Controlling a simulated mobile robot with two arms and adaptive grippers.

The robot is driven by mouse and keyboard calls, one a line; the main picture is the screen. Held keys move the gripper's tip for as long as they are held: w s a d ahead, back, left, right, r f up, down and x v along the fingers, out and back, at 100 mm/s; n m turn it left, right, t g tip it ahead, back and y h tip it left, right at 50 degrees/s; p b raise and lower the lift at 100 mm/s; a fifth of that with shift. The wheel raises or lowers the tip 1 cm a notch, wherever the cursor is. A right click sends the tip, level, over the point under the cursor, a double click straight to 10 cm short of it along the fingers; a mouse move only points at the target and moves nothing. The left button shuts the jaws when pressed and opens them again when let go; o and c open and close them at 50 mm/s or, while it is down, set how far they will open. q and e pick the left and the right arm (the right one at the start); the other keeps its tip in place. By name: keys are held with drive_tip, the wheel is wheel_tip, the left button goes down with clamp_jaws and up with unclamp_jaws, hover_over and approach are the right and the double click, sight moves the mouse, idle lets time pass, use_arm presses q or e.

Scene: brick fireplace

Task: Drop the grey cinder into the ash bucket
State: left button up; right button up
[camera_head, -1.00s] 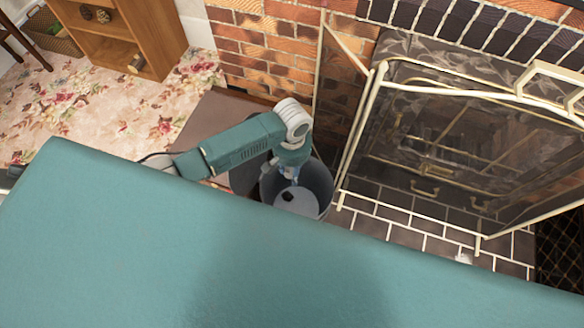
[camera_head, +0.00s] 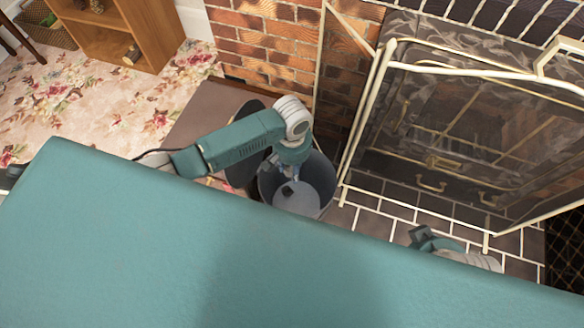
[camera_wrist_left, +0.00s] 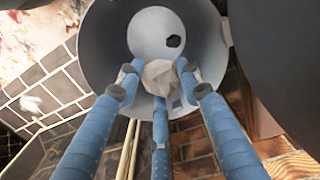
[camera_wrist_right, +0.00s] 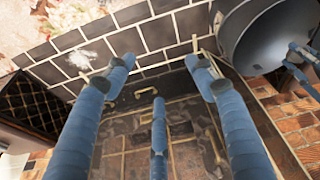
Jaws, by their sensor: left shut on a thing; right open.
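The ash bucket (camera_head: 322,182) is a dark round pail on the hearth, open at the top. My left gripper (camera_head: 290,176) points down over its mouth. In the left wrist view, my left gripper (camera_wrist_left: 160,82) is shut on a pale grey cinder (camera_wrist_left: 160,75), with the bucket (camera_wrist_left: 100,50) beyond it. A dark lump (camera_wrist_left: 173,41) lies on the bucket's lighter bottom. My right gripper (camera_head: 416,236) is low over the tiles in front of the fireplace. In the right wrist view, its three fingers (camera_wrist_right: 160,75) are spread and empty.
The gold-framed fire screen (camera_head: 364,120) stands right of the bucket, before the fireplace. A dark round disc (camera_head: 238,172) is left of the bucket. A wooden cabinet (camera_head: 150,30) stands at the back left.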

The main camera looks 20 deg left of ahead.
sight(292, 168)
use_arm(q)
drive_tip(key=shift+f, duration=0.25)
use_arm(e)
drive_tip(key=shift+s+r, duration=0.2)
drive_tip(key=shift+r, duration=0.2)
use_arm(q)
drive_tip(key=o, duration=1.2)
wheel_tip(292, 168, up, 12)
drive_tip(key=shift+r, duration=0.1)
